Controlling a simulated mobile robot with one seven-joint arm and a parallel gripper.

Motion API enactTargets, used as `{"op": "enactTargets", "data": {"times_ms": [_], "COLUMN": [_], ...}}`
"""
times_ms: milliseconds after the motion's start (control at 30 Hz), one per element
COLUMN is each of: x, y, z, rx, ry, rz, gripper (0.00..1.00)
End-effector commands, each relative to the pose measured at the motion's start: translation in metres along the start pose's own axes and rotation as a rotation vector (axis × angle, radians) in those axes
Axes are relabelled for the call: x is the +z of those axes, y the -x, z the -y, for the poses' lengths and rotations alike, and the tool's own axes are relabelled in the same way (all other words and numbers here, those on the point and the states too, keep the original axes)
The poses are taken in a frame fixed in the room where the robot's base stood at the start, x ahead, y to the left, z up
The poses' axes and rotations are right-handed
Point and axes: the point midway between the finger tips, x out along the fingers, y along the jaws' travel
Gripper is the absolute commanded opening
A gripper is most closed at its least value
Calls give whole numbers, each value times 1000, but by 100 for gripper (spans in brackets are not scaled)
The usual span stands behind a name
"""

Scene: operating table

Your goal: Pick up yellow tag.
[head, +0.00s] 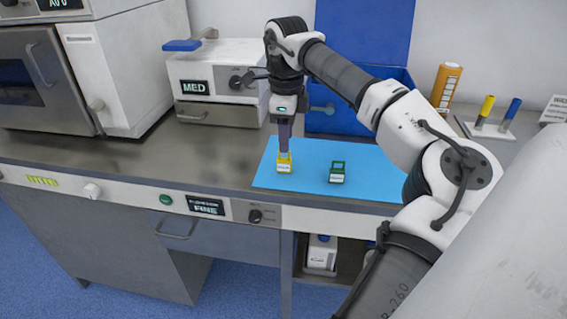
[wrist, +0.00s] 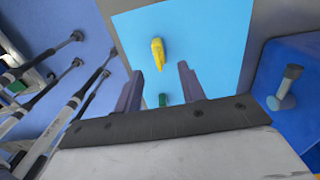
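The yellow tag (head: 284,166) stands on the left part of a light blue mat (head: 310,182), with a pale label on its front. My gripper (head: 284,150) points down just above it in the head view, its fingertips overlapping the tag's top edge. In the wrist view my gripper (wrist: 160,68) is open, with its two fingers apart and nothing held between them. The yellow tag (wrist: 158,53) shows beyond the fingertips there. Whether the fingers touch it cannot be told.
A green tag (head: 337,172) stands on the mat to the right. Behind are a white MED box (head: 215,80) and a blue bin (head: 345,122). An orange bottle (head: 446,88) and yellow and blue-capped tubes (head: 486,110) stand at right. The counter left of the mat is clear.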

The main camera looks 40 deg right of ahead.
Motion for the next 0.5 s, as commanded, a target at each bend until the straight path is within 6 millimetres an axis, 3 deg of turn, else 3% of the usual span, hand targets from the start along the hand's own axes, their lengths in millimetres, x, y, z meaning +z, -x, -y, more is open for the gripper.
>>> {"op": "enactTargets", "data": {"times_ms": [333,500], "x": [1,3], "y": [-25,-50], "z": [-1,-2], "rx": [2,4], "ry": [1,2], "rz": [1,3], "gripper": [40,40]}}
